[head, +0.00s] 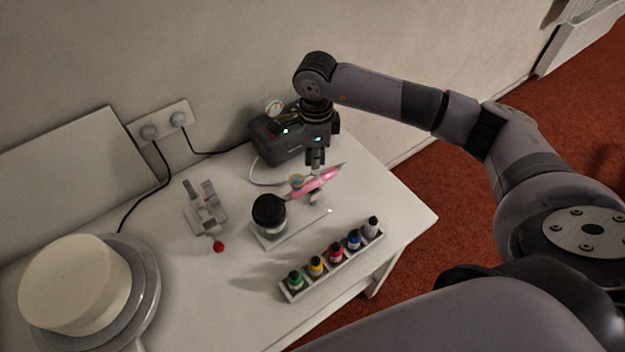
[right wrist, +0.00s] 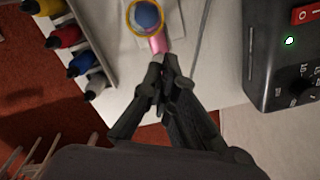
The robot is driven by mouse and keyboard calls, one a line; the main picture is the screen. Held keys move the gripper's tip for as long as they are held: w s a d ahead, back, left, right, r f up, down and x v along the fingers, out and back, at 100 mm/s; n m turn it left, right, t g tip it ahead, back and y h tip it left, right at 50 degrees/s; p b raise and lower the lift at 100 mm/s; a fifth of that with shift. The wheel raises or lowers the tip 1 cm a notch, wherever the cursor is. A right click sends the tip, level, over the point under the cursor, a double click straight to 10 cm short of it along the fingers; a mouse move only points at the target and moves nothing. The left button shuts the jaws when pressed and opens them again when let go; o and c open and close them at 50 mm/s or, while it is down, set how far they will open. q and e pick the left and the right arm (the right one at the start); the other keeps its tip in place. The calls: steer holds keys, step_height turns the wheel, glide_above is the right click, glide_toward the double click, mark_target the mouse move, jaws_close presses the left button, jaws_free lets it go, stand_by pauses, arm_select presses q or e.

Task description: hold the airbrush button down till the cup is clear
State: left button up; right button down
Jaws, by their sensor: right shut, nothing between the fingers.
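The pink airbrush (head: 320,180) rests on a stand on the white table, and its small cup (head: 297,181) has a yellow-orange rim. In the right wrist view the cup (right wrist: 146,17) shows blue inside its rim, and part of the pink airbrush body (right wrist: 157,44) shows below it. My right gripper (head: 316,164) is shut and empty, pointing down at the airbrush. In the right wrist view its fingertips (right wrist: 164,72) are together just by the pink body; they hide the button, and I cannot tell whether they touch it. My left gripper is out of view.
A dark compressor (head: 278,140) with a gauge stands behind the airbrush. A black-lidded jar (head: 270,215) stands left of it. A rack of several paint bottles (head: 333,264) is in front. A cake (head: 75,284) on a turntable (head: 148,290) and a grey device (head: 205,207) are left.

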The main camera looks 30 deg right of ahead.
mark_target(311, 184)
steer(key=shift+f+b, duration=1.2)
steer(key=shift+f, duration=0.15)
stand_by(6.7)
